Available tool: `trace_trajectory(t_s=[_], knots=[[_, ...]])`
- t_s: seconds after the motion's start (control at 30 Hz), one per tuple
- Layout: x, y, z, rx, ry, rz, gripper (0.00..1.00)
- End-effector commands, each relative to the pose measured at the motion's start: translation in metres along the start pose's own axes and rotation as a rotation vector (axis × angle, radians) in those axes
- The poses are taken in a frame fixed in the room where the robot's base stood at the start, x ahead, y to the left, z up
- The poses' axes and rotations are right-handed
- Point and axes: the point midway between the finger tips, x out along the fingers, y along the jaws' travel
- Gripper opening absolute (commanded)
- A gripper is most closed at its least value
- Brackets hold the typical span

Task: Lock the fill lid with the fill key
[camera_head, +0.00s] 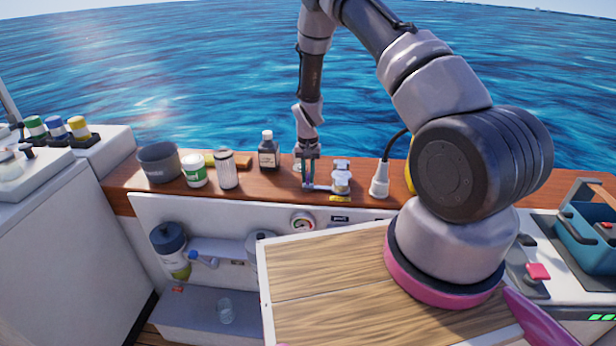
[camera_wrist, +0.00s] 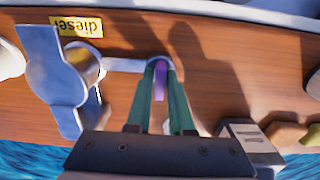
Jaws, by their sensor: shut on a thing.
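The fill lid (camera_head: 341,180) is a metal fitting on the wooden ledge, beside a yellow label. In the wrist view the lid (camera_wrist: 45,62) is a grey plate with a round silver boss by the "diesel" label (camera_wrist: 78,27). The fill key (camera_wrist: 122,65) shows as a silver bar running from the boss to a rounded end at my gripper, with a purple piece (camera_wrist: 159,80) between the fingers. My gripper (camera_head: 309,184) is shut on this end of the key, left of the lid; in the wrist view its green fingers (camera_wrist: 161,85) flank the purple piece. How the key seats in the lid is hidden.
A white plug-shaped fitting with a cable (camera_head: 380,180) stands right of the lid. A dark bottle (camera_head: 268,152), a ribbed white filter (camera_head: 228,170), a green-and-white jar (camera_head: 195,171) and a grey pot (camera_head: 158,162) stand left. A wooden board (camera_head: 330,275) lies in front.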

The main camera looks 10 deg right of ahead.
Motion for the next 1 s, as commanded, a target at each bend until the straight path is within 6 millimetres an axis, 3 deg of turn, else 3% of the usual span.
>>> trace_trajectory(t_s=[0.33, 0.37, 0.43, 0.77, 0.87, 1.0], knots=[[0.0, 0.0, 0.0, 0.002, 0.001, 0.0, 0.0], [0.0, 0.0, 0.0, 0.002, 0.001, 0.0, 0.24], [0.0, 0.0, 0.0, 0.002, 0.0, 0.0, 0.5], [-0.001, 0.0, 0.0, 0.001, 0.0, 0.0, 0.5], [-0.009, 0.0, -0.001, 0.0, 0.002, -0.001, 0.5], [-0.033, -0.001, -0.001, 0.0, 0.004, -0.002, 0.5]])
